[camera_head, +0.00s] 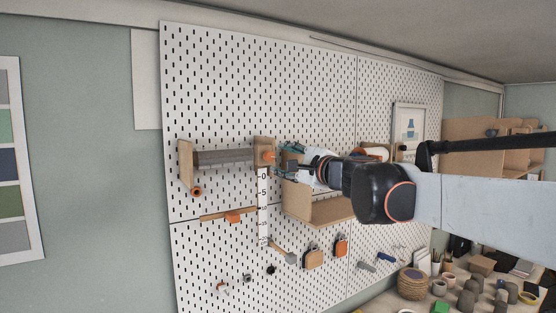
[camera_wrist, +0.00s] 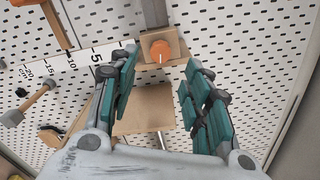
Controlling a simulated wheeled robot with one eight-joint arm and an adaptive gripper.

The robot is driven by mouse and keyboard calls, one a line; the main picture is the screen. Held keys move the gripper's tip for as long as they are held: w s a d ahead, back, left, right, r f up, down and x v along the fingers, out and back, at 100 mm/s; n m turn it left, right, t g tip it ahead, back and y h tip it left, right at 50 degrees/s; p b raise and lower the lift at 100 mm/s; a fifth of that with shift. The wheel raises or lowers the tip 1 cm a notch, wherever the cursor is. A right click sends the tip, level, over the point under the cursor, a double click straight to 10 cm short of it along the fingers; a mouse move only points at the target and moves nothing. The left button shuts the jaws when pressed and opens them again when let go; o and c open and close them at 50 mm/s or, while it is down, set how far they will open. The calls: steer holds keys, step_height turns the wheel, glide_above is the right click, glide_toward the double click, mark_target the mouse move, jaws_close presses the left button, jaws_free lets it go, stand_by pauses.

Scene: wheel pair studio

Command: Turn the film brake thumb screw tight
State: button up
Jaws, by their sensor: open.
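The orange thumb screw (camera_head: 268,156) sits on the right wooden end bracket (camera_head: 265,143) of the film roll holder on the pegboard. In the wrist view the orange screw (camera_wrist: 160,50) shows as a ribbed round knob on its wooden block (camera_wrist: 176,44). A grey roll (camera_head: 225,157) runs left from the bracket. My gripper (camera_head: 285,156) is just to the right of the screw in the head view. In the wrist view its teal-padded fingers (camera_wrist: 158,92) are spread apart, with the screw beyond the tips, between them in the picture. Nothing is between the pads.
A white ruler strip (camera_head: 263,205) hangs below the bracket. A wooden shelf box (camera_head: 318,208) is beneath my gripper. A hammer (camera_head: 284,253) and orange-and-wood tools (camera_head: 313,259) hang lower. A cluttered table (camera_head: 388,298) stands at lower right.

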steer(key=v, duration=0.5)
stand_by(0.6)
steer(key=s+f+n+g+h+b, duration=0.1)
steer(key=s+f+n+g+b, duration=0.3)
steer(key=f, duration=0.6)
steer(key=s+f+n+t+b, duration=0.1)
steer(key=s+f+n+b, duration=0.1)
steer(key=s+f+b, duration=0.6)
steer(key=s+d+f+n+g+h+b, duration=0.1)
steer(key=s+d+f+n+h+b, duration=0.2)
steer(key=f, duration=1.2)
steer(key=s+d+f+n+g+h+b, duration=0.2)
steer(key=s+d+f+b, duration=0.5)
steer(key=f, duration=0.9)
steer(key=s+d+f+n+g+h+b, duration=0.1)
steer(key=s+d+f+n+h+b, duration=0.2)
steer(key=s+f+b, duration=0.5)
steer(key=s+d+f+n, duration=0.1)
steer(key=s+d+f, duration=0.1)
steer(key=f, duration=0.5)
steer(key=shift+s+d+f+n+g+h+b, duration=0.3)
steer(key=shift+s+d+n+g+h+b, duration=0.1)
steer(key=shift+s, duration=0.45)
